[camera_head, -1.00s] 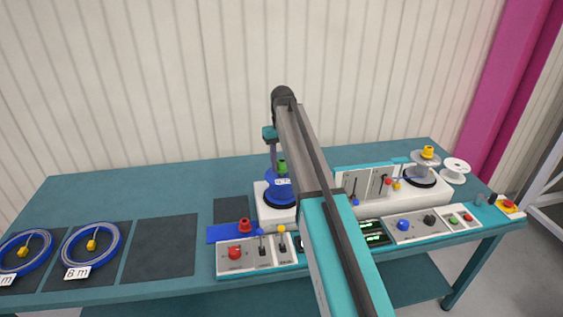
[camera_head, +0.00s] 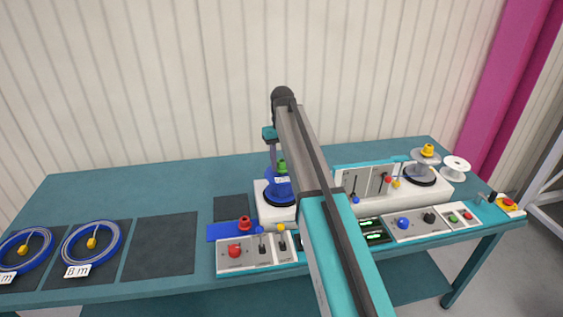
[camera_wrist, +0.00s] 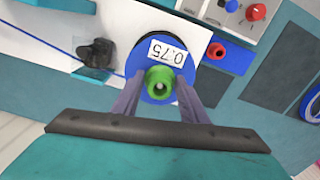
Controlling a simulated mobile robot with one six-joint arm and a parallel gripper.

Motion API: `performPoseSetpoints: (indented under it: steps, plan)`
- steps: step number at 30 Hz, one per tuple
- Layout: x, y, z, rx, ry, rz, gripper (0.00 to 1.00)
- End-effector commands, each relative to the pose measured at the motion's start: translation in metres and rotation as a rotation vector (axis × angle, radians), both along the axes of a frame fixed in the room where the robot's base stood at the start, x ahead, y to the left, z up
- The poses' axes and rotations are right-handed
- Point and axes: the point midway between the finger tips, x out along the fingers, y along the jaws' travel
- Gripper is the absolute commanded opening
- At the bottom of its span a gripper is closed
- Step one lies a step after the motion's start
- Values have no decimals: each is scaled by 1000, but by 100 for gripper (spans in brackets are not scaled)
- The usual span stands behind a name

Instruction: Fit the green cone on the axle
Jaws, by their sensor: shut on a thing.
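The green cone (camera_wrist: 160,82) is between the two fingers of my gripper (camera_wrist: 161,86) in the wrist view, and the gripper is shut on it. It also shows in the head view (camera_head: 282,165), over the blue reel (camera_head: 279,187). In the wrist view the blue reel (camera_wrist: 186,64) with a 0.75 label lies beneath the cone. A small dark centre shows in the cone's top, in line with the reel's middle. The axle itself is hidden, and I cannot tell how far down the cone sits.
A red cone (camera_head: 244,222) stands on a blue mat (camera_head: 220,234) left of the reel. A control panel (camera_head: 256,258) with knobs and levers is in front. Two blue cable coils (camera_head: 92,270) lie at the left. A second winder with a grey reel (camera_head: 421,170) stands at the right.

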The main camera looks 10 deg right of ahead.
Motion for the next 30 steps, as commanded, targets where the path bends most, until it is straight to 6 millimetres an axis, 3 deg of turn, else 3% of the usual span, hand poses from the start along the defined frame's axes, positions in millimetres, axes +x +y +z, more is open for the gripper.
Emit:
performPoseSetpoints:
  steps: [14, 15, 18, 25, 27, 30]
  plan:
    - [0, 0, -4, 0, 0, 0, 17]
    - [0, 0, -4, 0, 0, 0, 41]
    - [0, 0, -4, 0, 0, 0, 58]
    - [0, 0, -4, 0, 0, 0, 61]
    - [0, 0, -4, 0, 0, 0, 73]
    - [0, 0, -4, 0, 0, 0, 74]
